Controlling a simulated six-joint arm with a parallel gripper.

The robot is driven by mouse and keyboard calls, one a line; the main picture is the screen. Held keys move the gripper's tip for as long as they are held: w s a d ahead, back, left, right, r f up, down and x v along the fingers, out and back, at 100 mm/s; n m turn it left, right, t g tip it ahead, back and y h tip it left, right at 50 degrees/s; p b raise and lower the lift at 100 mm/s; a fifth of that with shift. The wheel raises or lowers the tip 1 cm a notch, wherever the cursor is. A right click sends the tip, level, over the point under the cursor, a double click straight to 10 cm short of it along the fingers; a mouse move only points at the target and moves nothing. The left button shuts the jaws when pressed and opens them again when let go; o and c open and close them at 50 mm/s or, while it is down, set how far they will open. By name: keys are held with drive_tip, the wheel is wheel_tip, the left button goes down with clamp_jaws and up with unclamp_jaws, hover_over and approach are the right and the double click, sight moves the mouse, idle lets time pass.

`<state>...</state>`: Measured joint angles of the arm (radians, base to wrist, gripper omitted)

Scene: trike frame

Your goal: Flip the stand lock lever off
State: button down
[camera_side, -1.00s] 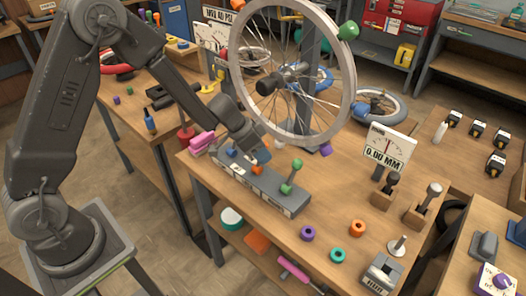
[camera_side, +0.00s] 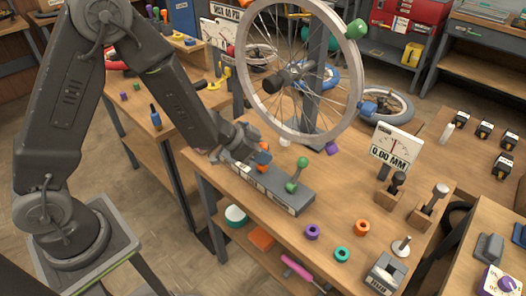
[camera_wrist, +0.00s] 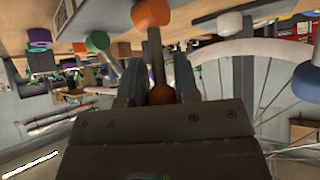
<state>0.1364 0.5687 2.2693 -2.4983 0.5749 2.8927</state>
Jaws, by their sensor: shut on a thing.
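The stand's grey base (camera_side: 280,198) lies on the bench below the wheel (camera_side: 247,85). A lever with a green knob (camera_side: 302,161) rises from its right part; the green knob also shows in the wrist view (camera_wrist: 97,41). Left of it is an orange-ended lever (camera_wrist: 155,50), mostly hidden by my gripper in the side view. My gripper (camera_wrist: 160,92) is shut on this lever, with one orange rounded end between the jaws and the orange knob beyond them. The labels are too small to tell which lever is the lock.
The wheel stands close behind my gripper. A dial gauge reading 0.00 MM (camera_side: 394,147) is to the right. A purple ring (camera_side: 312,231), an orange ring (camera_side: 362,227) and a teal ring (camera_side: 341,254) lie on the front of the bench. The bench between base and gauge is mostly clear.

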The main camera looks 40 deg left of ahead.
idle(0.5)
drive_tip(key=c, duration=0.9)
unclamp_jaws()
drive_tip(key=v, duration=1.2)
drive_tip(key=shift+s, duration=0.1)
